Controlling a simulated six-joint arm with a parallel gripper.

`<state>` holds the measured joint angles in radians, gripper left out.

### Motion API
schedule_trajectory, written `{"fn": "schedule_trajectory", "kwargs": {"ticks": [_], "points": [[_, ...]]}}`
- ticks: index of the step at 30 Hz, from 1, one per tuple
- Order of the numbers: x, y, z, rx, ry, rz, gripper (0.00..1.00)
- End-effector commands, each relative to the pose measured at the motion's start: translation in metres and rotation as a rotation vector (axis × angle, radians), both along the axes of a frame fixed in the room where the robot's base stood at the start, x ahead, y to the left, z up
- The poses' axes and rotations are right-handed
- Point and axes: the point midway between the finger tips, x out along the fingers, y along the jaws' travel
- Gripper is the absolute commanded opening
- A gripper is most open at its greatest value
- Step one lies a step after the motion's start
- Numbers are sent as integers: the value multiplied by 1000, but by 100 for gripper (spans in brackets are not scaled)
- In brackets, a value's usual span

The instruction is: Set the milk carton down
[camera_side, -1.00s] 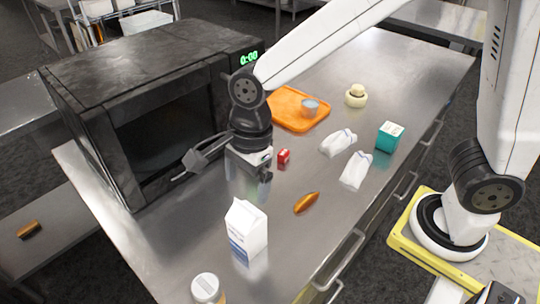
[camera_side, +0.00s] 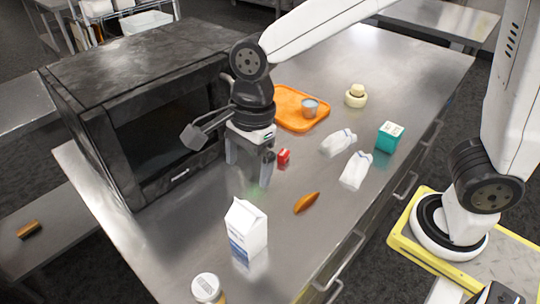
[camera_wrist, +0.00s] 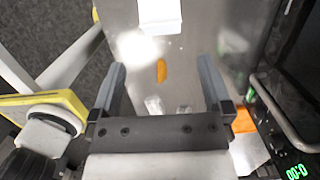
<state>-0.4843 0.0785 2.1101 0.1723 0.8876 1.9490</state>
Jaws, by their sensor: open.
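The white milk carton (camera_side: 246,229) with blue print stands upright on the steel counter (camera_side: 200,240), toward its near end. In the wrist view the carton (camera_wrist: 159,14) shows at the top edge, partly cut off, beyond the fingertips. My gripper (camera_side: 249,168) is above the counter in front of the microwave, behind the carton in the side view and apart from it. Its two fingers (camera_wrist: 162,78) are spread with nothing between them.
A black microwave (camera_side: 150,110) stands at the left. An orange tray (camera_side: 288,118) with a cup, a small red box (camera_side: 283,156), two white packets (camera_side: 355,170), a teal box (camera_side: 389,136) and an orange-brown item (camera_side: 306,202) lie around. A lidded jar (camera_side: 207,289) is at the near edge.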

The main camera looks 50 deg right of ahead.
Motion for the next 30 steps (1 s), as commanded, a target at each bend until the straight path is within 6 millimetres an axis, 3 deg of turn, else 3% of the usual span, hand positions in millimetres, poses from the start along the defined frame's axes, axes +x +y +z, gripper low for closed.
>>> {"fn": "schedule_trajectory", "kwargs": {"ticks": [5,11,30], "points": [[1,-6,-3,-3,-12,33,100],[5,-26,-13,-17,-57,165,100],[-1,-128,-61,-159,-247,934,100]]}}
